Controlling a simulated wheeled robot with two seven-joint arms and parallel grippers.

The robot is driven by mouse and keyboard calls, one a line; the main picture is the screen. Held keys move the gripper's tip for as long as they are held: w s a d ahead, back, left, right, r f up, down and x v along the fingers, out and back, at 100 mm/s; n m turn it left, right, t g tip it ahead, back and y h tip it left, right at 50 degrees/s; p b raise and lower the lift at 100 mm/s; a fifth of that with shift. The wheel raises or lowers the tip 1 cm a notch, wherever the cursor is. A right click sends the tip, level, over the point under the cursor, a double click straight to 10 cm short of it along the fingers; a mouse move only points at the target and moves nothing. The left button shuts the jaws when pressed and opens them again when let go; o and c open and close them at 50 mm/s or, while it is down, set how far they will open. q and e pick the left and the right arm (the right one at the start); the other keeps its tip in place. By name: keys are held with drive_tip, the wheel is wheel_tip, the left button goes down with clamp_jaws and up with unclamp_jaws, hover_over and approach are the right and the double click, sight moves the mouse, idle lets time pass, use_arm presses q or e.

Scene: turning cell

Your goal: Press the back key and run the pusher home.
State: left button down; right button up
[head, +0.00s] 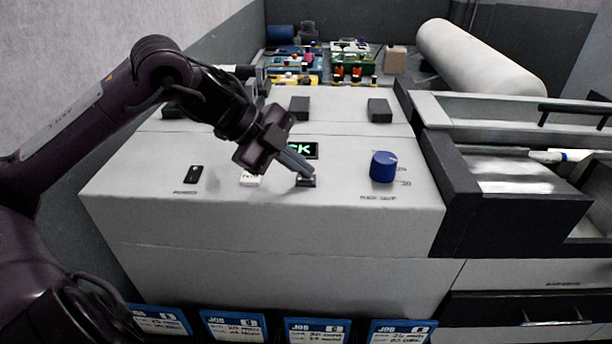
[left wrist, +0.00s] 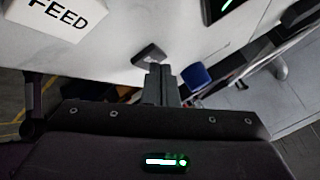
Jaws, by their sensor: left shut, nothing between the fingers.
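My left gripper (head: 308,174) is shut and empty, pointing down at a dark key (head: 306,182) on the front of the grey panel. Its fingertips are at or just above that key; I cannot tell whether they touch. In the left wrist view the shut fingers (left wrist: 160,84) end close beside the dark key (left wrist: 149,53). Any label on it cannot be read. A white FEED key (left wrist: 60,14) stands to its left. A small display (head: 303,150) behind shows green letters ending in "CK", partly covered by my gripper. I cannot make out the pusher for sure. My right gripper is out of view.
A blue knob (head: 383,166) stands right of the dark key, and a black switch (head: 194,174) sits at the left. Dark blocks (head: 380,110) stand farther back. A trough (head: 520,172) with a pale rod (head: 548,156) lies at the right. Job cards (head: 317,329) hang below.

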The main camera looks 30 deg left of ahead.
sight(299, 179)
use_arm(q)
drive_tip(key=shift+r+p, duration=0.45)
drive_tip(key=shift+r, duration=0.3)
wheel_tip(299, 179, up, 5)
drive_tip(key=p, duration=0.4)
drive_tip(key=shift+p, duration=0.3)
idle(0.4)
